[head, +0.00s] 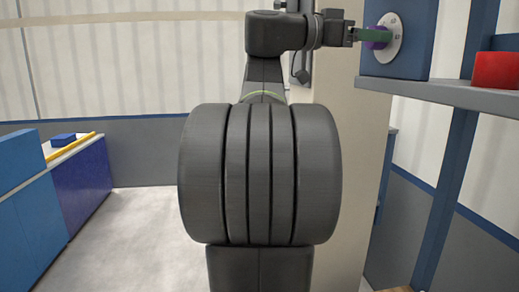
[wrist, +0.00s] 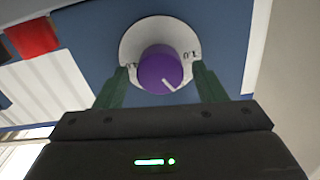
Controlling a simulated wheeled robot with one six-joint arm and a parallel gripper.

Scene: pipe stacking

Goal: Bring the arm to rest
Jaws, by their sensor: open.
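My gripper (head: 372,36) is at the upper right in the head view, at the end of my dark grey arm. In the wrist view its two green fingers (wrist: 160,70) are open, one on each side of a purple knob (wrist: 158,70). A gap shows between each finger and the knob, and nothing is held. The knob, partly hidden by the fingers in the head view (head: 376,45), has a white pointer line aimed to the lower right. It sits on a round white dial plate (head: 393,42) with markings.
The dial is on a blue panel (head: 418,30) standing on a grey shelf (head: 450,97). A red box (head: 496,70) is on the shelf to the right. Blue cabinets (head: 80,185) stand at the left, with a yellow bar (head: 72,150) on top. The floor between is clear.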

